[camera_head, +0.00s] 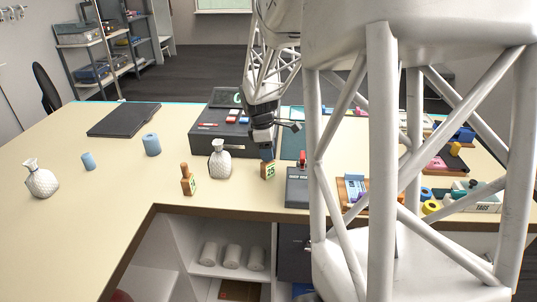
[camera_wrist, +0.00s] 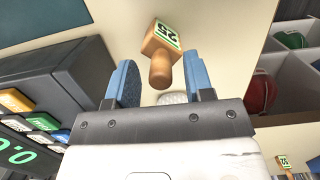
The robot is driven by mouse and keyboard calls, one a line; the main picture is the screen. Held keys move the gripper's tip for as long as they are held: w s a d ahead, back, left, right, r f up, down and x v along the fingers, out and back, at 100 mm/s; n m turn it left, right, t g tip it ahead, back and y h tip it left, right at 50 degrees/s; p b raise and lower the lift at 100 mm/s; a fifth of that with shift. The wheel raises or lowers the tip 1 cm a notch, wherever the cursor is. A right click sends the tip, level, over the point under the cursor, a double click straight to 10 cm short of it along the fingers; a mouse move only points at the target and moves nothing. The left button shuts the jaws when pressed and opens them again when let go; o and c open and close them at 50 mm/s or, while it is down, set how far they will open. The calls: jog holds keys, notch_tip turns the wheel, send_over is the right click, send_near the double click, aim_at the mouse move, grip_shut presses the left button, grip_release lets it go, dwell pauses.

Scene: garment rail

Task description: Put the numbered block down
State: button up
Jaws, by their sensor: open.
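A wooden block with a knobbed handle and a green-edged label reading 25 (camera_head: 267,171) is on the counter, right of the white textured vase. My gripper (camera_head: 266,153) is directly above it, pointing down. In the wrist view the same block (camera_wrist: 161,48) shows beyond the fingertips, its round handle towards the gap between the blue fingers. The gripper (camera_wrist: 162,82) is open, with a finger on each side and visible space around the handle. A similar labelled wooden block (camera_head: 188,182) stands further left near the counter's front edge; its number is hard to read in the head view.
The dark cash register (camera_head: 222,138) stands close behind. The white vase (camera_head: 220,160) is just left of my gripper, and a dark card terminal (camera_head: 297,188) is to the right. Open shelves (camera_head: 212,270) lie below the counter edge. The left counter has free room.

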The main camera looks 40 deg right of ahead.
notch_tip(320, 180, up, 10)
jog(key=w+a, duration=0.1)
jog(key=shift+r, duration=0.2)
jog(key=shift+a, duration=0.1)
dwell(0.7)
jog(key=s+a+m+t, duration=0.2)
jog(key=s+a+m, duration=0.2)
jog(key=s+a, duration=0.7)
jog(key=s+a+m+t+y, duration=0.1)
jog(key=s+a+m, duration=0.4)
jog(key=s+a, duration=0.7)
jog(key=shift+s+a+r+t, duration=0.3)
jog(key=shift+a+t, duration=0.1)
jog(key=shift+a, duration=3.05)
